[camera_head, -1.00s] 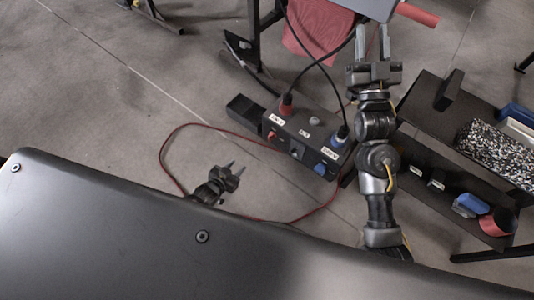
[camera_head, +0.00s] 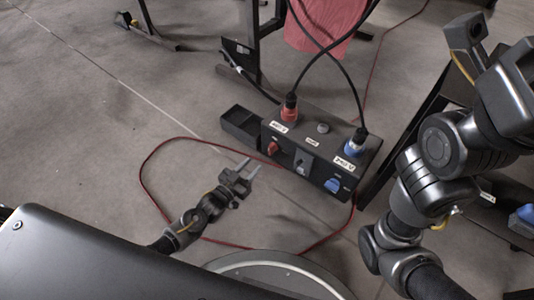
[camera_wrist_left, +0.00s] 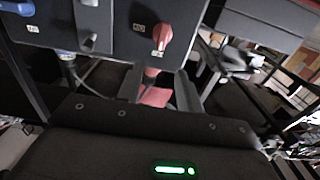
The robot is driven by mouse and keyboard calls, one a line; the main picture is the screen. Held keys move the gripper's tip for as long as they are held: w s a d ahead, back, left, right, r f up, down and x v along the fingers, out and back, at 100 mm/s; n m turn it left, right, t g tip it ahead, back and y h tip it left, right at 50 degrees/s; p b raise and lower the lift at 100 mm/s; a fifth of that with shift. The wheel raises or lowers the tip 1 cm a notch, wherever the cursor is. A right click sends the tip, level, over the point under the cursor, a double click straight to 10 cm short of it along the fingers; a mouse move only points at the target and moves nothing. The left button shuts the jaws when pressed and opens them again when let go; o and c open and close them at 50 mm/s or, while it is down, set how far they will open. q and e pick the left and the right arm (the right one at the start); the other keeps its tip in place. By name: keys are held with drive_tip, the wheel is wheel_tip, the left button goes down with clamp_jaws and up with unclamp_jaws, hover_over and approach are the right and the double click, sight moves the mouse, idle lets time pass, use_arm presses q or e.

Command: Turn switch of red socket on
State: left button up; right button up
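The dark control box (camera_head: 316,165) stands on the floor with a red plug (camera_head: 289,108) and a blue plug (camera_head: 356,141) in its top. Its front carries a red switch (camera_head: 273,148) on the left, a grey one (camera_head: 302,163) in the middle and a blue one (camera_head: 333,185) on the right. My left gripper (camera_head: 250,168) is open and empty, to the left of the box and apart from it. The red switch (camera_wrist_left: 162,36) also shows in the left wrist view, beyond the open fingers (camera_wrist_left: 159,88).
A red cable (camera_head: 146,165) loops on the floor around my left arm. A black open bin (camera_head: 240,127) adjoins the box's left side. My right arm (camera_head: 445,150) fills the right side. Table legs and a red cloth (camera_head: 325,22) are behind. Floor at left is clear.

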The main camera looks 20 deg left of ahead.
sight(269, 149)
use_arm(q)
drive_tip(key=b+x, duration=0.4)
drive_tip(key=x, duration=0.4)
drive_tip(key=shift+w+d+f, duration=0.1)
drive_tip(key=shift+w+f, duration=0.1)
drive_tip(key=shift+w, duration=0.1)
drive_tip(key=shift+w+d+r+b, duration=0.15)
drive_tip(key=shift+w+b, duration=0.2)
drive_tip(key=shift+w, duration=0.05)
clamp_jaws()
